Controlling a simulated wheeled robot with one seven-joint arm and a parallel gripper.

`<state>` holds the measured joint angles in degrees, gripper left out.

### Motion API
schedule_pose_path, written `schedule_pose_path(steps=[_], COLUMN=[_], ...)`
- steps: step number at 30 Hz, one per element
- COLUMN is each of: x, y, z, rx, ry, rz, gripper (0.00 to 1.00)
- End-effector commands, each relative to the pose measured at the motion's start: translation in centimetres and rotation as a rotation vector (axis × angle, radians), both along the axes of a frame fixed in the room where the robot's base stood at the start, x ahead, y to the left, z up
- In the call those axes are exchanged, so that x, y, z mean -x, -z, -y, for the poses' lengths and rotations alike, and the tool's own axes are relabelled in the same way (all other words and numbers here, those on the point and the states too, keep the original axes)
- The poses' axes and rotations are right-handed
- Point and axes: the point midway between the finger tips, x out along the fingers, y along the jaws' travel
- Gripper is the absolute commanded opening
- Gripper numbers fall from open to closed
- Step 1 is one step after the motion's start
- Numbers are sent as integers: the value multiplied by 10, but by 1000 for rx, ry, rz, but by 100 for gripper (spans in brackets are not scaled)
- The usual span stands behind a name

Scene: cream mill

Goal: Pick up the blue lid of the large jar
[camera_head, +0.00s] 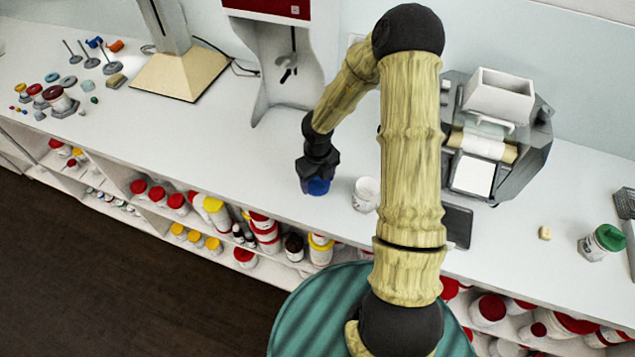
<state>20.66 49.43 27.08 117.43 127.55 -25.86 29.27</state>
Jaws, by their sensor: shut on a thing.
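The blue lid (318,187) is at the tip of my gripper (318,178), over the white counter near its front edge. My gripper points down and is shut on the lid; the fingers themselves are small and dark, and partly hidden. I cannot tell how far the lid is above the counter. A white open jar (366,194) stands upright on the counter just to the right of the lid, apart from it.
A grey machine (500,140) stands behind my arm at the right. A green-capped jar (603,242) is at the far right. The counter left of my gripper is clear.

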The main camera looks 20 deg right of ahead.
Motion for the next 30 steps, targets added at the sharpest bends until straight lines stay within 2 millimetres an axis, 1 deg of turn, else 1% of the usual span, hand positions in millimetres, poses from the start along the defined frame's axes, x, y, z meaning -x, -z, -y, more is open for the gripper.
schedule_pose_path(steps=[1,6,9,12,17,30], x=[-1,-1,-1,-1,0,0], y=[-9,-44,-63,-76,-84,-84], z=[1,1,1,0,0,0], rx=[0,1,0,0,0,0], ry=[2,2,2,2,-1,-1], rz=[4,4,4,3,1,0], gripper=[47,47,47,47,47,47])
